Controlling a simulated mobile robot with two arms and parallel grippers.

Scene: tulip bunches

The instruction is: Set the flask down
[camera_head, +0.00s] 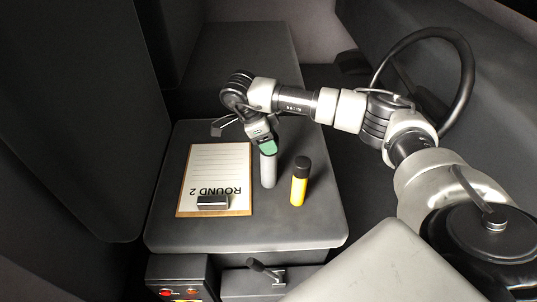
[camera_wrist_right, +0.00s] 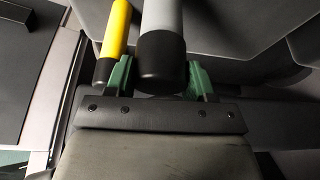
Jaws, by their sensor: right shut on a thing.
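The flask (camera_head: 268,172) is a grey cylinder, upright over the dark console top (camera_head: 200,234), between the clipboard and a yellow bottle. I cannot tell whether its base touches the surface. My right gripper (camera_head: 267,148), with green fingers, comes from above and is shut around the flask's upper end, hiding it in the head view. In the right wrist view, the flask (camera_wrist_right: 162,18) shows its black cap between the two green fingers. My left gripper is not in view.
A yellow bottle with a black cap (camera_head: 299,186) stands close to the right of the flask. A clipboard with a "ROUND 2" sheet (camera_head: 218,170) lies to the left. A steering wheel (camera_head: 470,75) is behind my right arm. The console's front strip is clear.

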